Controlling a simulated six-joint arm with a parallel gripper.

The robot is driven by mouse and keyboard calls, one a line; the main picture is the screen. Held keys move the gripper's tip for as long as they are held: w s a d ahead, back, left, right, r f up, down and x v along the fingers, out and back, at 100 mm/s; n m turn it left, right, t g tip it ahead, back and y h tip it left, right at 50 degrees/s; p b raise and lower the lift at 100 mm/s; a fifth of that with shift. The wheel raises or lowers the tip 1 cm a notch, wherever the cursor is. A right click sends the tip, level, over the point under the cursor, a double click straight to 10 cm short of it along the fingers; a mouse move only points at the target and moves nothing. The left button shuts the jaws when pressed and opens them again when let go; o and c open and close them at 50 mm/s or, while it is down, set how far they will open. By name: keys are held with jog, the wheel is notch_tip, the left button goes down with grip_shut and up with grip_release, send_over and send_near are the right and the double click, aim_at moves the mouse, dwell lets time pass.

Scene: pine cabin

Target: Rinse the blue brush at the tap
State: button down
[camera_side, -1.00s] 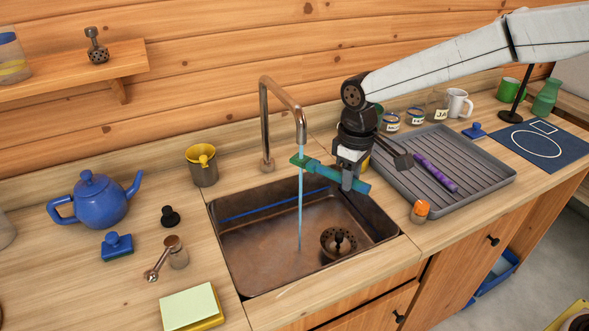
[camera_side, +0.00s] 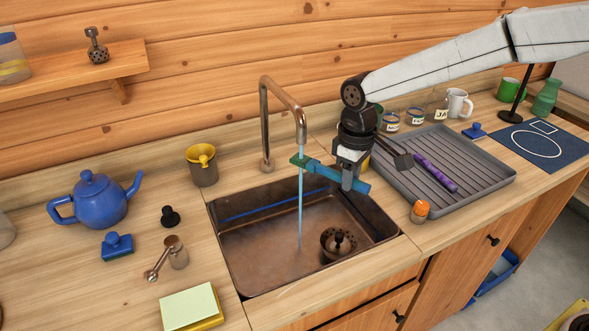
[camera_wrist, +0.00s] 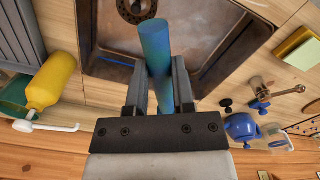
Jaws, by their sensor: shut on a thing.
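The blue brush (camera_side: 327,173) is held level over the sink, its blue handle crossing my gripper (camera_side: 348,180). Its green end (camera_side: 300,160) is at the thin stream of water (camera_side: 300,215) falling from the copper tap (camera_side: 264,125). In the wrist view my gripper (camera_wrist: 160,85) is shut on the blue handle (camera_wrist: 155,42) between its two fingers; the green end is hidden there. The copper-brown sink (camera_side: 270,245) lies below, with a round strainer (camera_side: 338,242) in its floor.
A grey ribbed drying rack (camera_side: 390,190) with a purple stick (camera_side: 435,172) stands right of the sink. Left are a blue teapot (camera_side: 98,205), a metal lever (camera_side: 165,260) and a yellow-green sponge (camera_side: 190,306). A yellow funnel in a cup (camera_side: 203,170) stands behind.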

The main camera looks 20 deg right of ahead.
jog(key=s+d, duration=0.3)
jog(key=s, duration=0.3)
jog(key=shift+d, duration=0.15)
dwell(0.4)
jog(key=shift+s, duration=0.1)
jog(key=s+d+r, duration=0.2)
jog(key=s+r, duration=0.2)
jog(key=r, duration=0.1)
jog(key=shift+s+d, duration=0.15)
jog(key=shift+s, duration=0.05)
dwell(0.5)
jog(key=shift+d, duration=0.1)
dwell(0.4)
